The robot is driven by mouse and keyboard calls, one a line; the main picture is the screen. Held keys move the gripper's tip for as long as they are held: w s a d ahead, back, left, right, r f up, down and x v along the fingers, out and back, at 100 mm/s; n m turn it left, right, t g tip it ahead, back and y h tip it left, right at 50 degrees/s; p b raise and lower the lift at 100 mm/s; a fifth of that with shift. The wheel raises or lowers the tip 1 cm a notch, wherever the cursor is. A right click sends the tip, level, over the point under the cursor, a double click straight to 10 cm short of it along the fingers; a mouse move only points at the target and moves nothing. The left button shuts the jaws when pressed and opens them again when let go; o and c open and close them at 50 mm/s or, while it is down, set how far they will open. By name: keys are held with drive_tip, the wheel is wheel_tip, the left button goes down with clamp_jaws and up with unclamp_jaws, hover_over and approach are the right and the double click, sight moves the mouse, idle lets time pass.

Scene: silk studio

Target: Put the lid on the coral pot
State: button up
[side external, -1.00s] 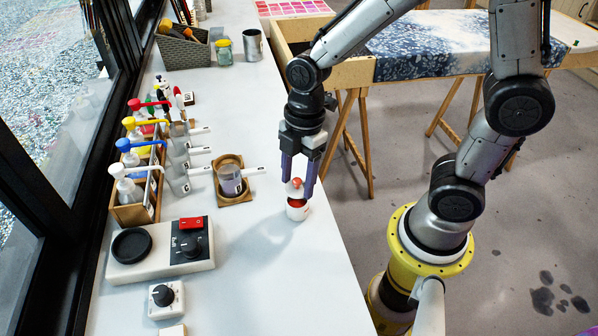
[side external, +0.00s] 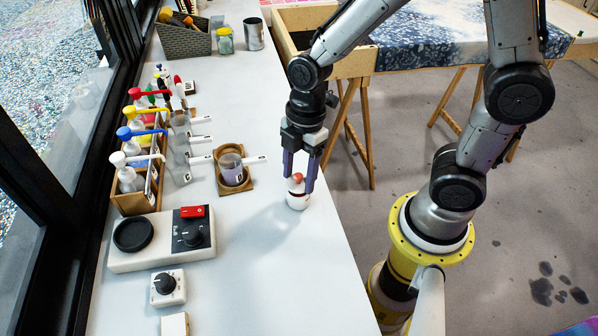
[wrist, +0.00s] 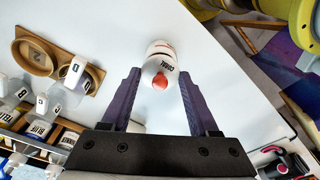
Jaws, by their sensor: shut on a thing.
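The coral pot (side external: 298,203) is a small white pot standing upright on the white bench near its right edge. The white lid (side external: 296,187) with a round coral-red knob is at the pot's mouth, and I see no clear gap between them. My gripper (side external: 301,190) points down, its purple fingers shut on the lid from both sides. In the wrist view, the lid's red knob (wrist: 160,82) shows between my fingertips (wrist: 158,74), with the pot (wrist: 160,49) behind it and "CORAL" lettering beside it. Whether the lid is fully seated is hard to tell.
A hotplate with a red switch (side external: 192,211) and a dial box (side external: 167,287) stand left of the pot. The bench around the pot is clear.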

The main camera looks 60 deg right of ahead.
drive_tip(key=shift+f, duration=0.7)
drive_tip(key=o, duration=1.4)
wheel_tip(320, 180, up, 14)
drive_tip(key=d, duration=0.1)
drive_tip(key=shift+s+d+f, duration=0.15)
drive_tip(key=shift+d, duration=0.15)
